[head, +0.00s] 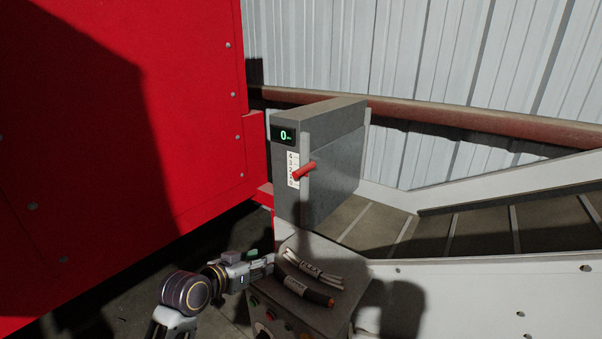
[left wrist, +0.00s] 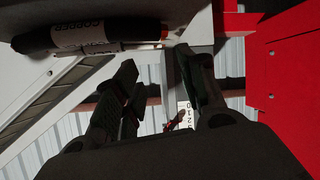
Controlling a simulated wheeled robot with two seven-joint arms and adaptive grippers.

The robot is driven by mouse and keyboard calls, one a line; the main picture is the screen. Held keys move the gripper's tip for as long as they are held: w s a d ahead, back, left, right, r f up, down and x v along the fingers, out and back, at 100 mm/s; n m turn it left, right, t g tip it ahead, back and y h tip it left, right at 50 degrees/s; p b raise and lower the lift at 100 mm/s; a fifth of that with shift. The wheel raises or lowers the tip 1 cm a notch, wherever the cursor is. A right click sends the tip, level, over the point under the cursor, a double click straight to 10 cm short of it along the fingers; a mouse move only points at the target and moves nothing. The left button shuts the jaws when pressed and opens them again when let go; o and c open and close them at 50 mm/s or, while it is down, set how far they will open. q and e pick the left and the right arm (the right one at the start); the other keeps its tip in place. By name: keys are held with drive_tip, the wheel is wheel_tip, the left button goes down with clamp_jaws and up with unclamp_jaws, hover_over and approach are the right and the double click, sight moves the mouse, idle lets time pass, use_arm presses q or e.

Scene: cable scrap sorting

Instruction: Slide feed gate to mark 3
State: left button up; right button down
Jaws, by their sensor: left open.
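The feed gate is a grey box (head: 336,165) with a dark display reading 0 in green (head: 284,135). A white scale (head: 292,170) with numbers up to 4 runs down its front edge. A red handle (head: 306,171) sticks out beside the lower half of the scale; its exact mark is hard to tell. In the left wrist view, the scale (left wrist: 184,110) and red handle (left wrist: 174,122) appear upside down beyond the fingers. My left gripper (head: 268,265) is open and empty, below and left of the handle, well apart from it. My right gripper is not in view.
A control box (head: 322,307) below the gate carries cable pieces, one bundle labelled FLEX (head: 312,268). A black cable with a COPPER label (left wrist: 80,36) is close to my left gripper. A red machine wall (head: 120,110) stands left; a conveyor (head: 440,236) runs right.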

sight(301, 171)
use_arm(q)
drive_tip(key=w+d+r+t+h, duration=0.1)
drive_tip(key=w+r+t+h, duration=0.1)
drive_tip(key=r, duration=0.7)
drive_tip(key=w+d+r+m+t+h, duration=0.1)
drive_tip(key=w+d+r+h, duration=0.1)
drive_tip(key=w+r, duration=0.3)
wheel_tip(301, 171, up, 4)
drive_tip(key=shift+w+r+t, duration=0.1)
drive_tip(key=shift+w+t, duration=0.1)
drive_tip(key=shift+t, duration=0.2)
drive_tip(key=shift+w+d, duration=0.15)
drive_tip(key=p+x, duration=0.1)
drive_tip(key=x, duration=0.5)
drive_tip(key=shift+w+d, duration=0.15)
drive_tip(key=shift+w, duration=0.05)
drive_tip(key=shift+p+x, duration=0.3)
drive_tip(key=shift+x, duration=2.6)
drive_tip(key=shift+w+d, duration=0.45)
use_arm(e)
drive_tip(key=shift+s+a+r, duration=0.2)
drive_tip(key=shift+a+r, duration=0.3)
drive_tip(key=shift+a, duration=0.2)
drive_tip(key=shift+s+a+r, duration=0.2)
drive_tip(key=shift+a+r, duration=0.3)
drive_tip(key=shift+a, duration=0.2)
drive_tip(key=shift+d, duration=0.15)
